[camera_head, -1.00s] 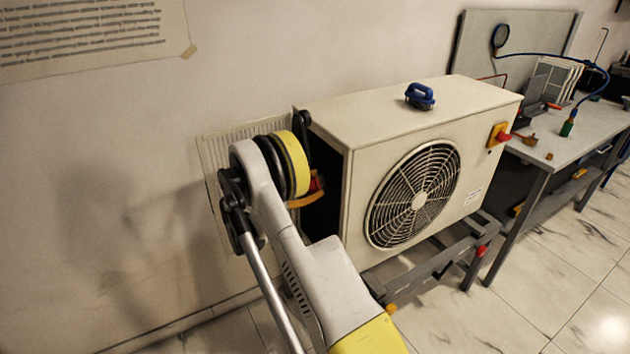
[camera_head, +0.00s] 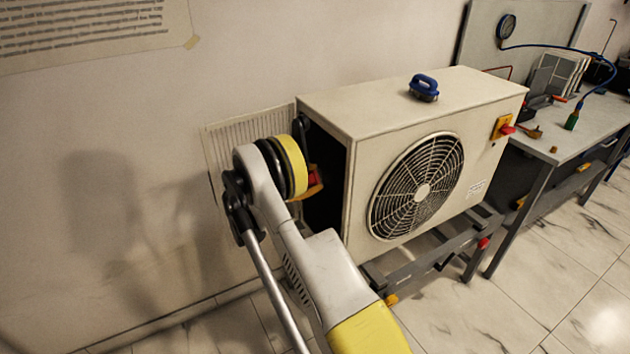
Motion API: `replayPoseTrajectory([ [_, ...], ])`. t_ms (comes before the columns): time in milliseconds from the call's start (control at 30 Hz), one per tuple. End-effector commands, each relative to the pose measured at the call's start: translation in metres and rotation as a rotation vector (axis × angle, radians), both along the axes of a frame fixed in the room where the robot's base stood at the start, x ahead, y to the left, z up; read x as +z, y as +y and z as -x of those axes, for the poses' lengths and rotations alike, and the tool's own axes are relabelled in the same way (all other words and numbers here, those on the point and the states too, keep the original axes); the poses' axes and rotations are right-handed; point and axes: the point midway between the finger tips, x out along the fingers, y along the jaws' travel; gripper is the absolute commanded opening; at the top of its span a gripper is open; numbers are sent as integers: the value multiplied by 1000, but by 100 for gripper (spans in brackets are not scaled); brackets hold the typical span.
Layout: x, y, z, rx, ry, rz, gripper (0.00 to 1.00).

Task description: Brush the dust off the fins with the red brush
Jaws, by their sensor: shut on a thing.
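My gripper (camera_head: 310,184) is mostly hidden behind my wrist, at the open left end of the cream fan unit (camera_head: 415,105). A small red part, which looks like the red brush (camera_head: 314,179), shows there with a yellow-orange edge below it. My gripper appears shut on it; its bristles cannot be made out. The unit's open end (camera_head: 325,195) is dark inside. A pale ribbed panel (camera_head: 222,150), perhaps the fins, stands behind my wrist against the wall. Dust on it is too fine to tell, and contact between brush and ribs is hidden.
A blue-handled tool (camera_head: 423,87) sits on top of the unit. The unit rests on a grey frame (camera_head: 425,262). A workbench (camera_head: 590,130) with a gauge (camera_head: 506,26) and several tools stands at right. The wall at left is bare below a paper sheet (camera_head: 90,25).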

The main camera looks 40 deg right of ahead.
Motion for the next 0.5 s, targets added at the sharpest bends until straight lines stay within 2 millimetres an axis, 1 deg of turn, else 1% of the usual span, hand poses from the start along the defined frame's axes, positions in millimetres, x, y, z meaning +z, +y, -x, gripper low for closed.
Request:
replayPoseTrajectory([
  [33, 7, 0, 0, -1, 0, 1, 15],
  [200, 24, -1, 1, -1, 0, 1, 15],
  [500, 37, 0, 1, -2, 0, 1, 15],
])
